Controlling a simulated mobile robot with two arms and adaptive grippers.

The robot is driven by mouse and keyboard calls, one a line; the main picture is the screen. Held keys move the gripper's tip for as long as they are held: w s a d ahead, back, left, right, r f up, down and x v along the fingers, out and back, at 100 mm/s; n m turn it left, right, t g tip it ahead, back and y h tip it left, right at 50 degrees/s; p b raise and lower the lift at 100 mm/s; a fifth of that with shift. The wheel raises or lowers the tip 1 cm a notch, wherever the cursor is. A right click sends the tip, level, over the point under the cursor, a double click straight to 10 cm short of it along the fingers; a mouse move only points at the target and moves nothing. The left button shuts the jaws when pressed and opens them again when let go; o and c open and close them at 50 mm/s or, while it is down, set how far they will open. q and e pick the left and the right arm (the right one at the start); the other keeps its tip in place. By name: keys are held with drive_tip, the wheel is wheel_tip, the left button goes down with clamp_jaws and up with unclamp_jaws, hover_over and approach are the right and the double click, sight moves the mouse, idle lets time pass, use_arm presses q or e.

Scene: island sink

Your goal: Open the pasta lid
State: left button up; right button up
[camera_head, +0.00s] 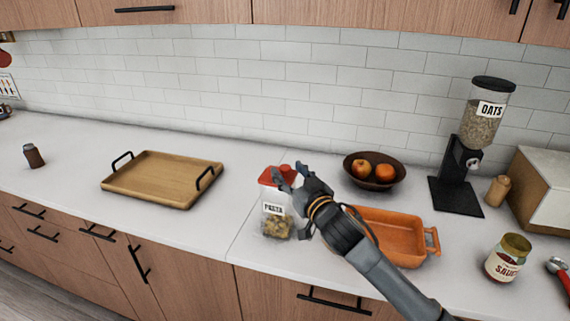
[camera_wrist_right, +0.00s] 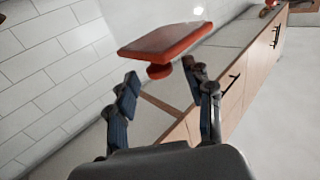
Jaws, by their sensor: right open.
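The pasta jar (camera_head: 277,222) is clear, has a white PASTA label and holds pasta; it stands upright on the counter near the front edge. Its red lid (camera_head: 268,177) is at the jar's top. In the right wrist view the red lid (camera_wrist_right: 165,42) is a flat slab with a smaller round red part below it. My right gripper (camera_head: 290,180) is open at the lid's right side, its fingers partly covering the lid. In the wrist view the fingers are spread, with the round part between and beyond the tips. I cannot tell whether they touch. My left gripper is out of view.
An orange baking dish (camera_head: 402,238) lies under and beside my right forearm. A fruit bowl (camera_head: 360,168), an oats dispenser (camera_head: 483,135) and a sauce jar (camera_head: 508,258) stand to the right. A wooden tray (camera_head: 155,180) lies left, with clear counter between it and the pasta jar.

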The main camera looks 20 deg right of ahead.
drive_tip(key=shift+w+a, duration=0.2)
drive_tip(key=shift+w, duration=1.15)
clamp_jaws()
